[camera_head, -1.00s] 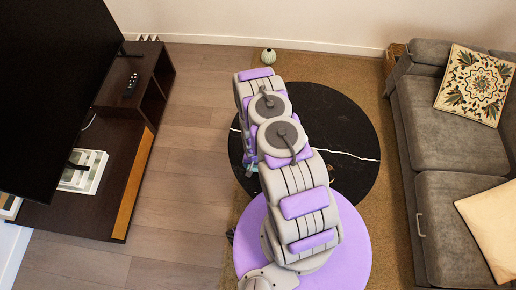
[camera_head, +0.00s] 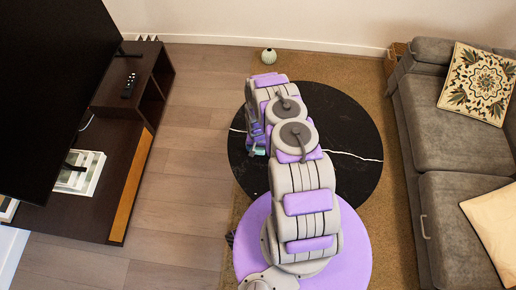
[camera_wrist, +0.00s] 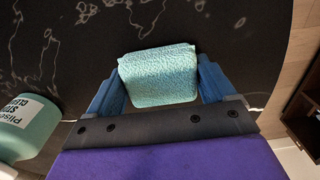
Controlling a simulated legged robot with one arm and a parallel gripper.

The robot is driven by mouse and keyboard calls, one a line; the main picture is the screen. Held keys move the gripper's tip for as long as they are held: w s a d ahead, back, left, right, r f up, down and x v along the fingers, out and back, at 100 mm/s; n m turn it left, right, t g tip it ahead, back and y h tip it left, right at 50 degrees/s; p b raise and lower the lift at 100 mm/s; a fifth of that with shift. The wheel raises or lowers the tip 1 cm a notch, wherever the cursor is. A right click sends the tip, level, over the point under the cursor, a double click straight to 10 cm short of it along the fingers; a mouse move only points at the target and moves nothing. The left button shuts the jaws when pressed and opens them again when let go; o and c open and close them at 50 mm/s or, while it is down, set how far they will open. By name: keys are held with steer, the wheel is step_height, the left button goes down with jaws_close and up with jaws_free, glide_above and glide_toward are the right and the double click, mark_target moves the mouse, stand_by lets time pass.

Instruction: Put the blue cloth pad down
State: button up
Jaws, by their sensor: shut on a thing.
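The blue cloth pad (camera_wrist: 158,75) is a pale blue-green, textured block in the wrist view. My gripper (camera_wrist: 161,72) is shut on it, with one blue finger at each side. Behind the pad is the black round table top (camera_wrist: 215,25) with pale veins. I cannot tell whether the pad touches it. In the head view my gripper (camera_head: 257,148) is over the left part of the black table (camera_head: 345,120), mostly hidden by my arm. Only a small pale blue bit of the pad shows there.
A teal container (camera_wrist: 28,125) with a white label stands left of the pad in the wrist view. The right part of the black table is clear. A grey sofa (camera_head: 450,150) is at the right, and a dark TV stand (camera_head: 125,150) at the left.

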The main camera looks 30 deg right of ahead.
steer(key=shift+a, duration=0.55)
steer(key=shift+d+f, duration=0.25)
steer(key=shift+d, duration=0.1)
steer(key=o, duration=0.8)
steer(key=shift+d, duration=0.35)
steer(key=shift+o, duration=0.2)
steer(key=shift+a, duration=0.5)
step_height(320, 180, up, 32)
steer(key=w+n+p, duration=0.1)
steer(key=p, duration=0.3)
steer(key=s+a+r+n+g, duration=0.1)
steer(key=s+a+r, duration=0.2)
steer(key=r, duration=0.6)
steer(key=s+a+r+n, duration=0.1)
steer(key=s+a+r, duration=0.25)
steer(key=r, duration=0.55)
steer(key=s+a+r+n, duration=0.1)
steer(key=s+a+r, duration=0.1)
steer(key=s+r, duration=0.3)
steer(key=s+a+r+n, duration=0.1)
steer(key=s+r, duration=0.4)
steer(key=s, duration=0.7)
steer(key=s+a+r+n, duration=0.1)
steer(key=s+a+r, duration=0.3)
steer(key=s, duration=0.5)
steer(key=shift+s+r+n+g, duration=0.3)
steer(key=shift+r+n+g, duration=0.1)
steer(key=shift+r, duration=0.55)
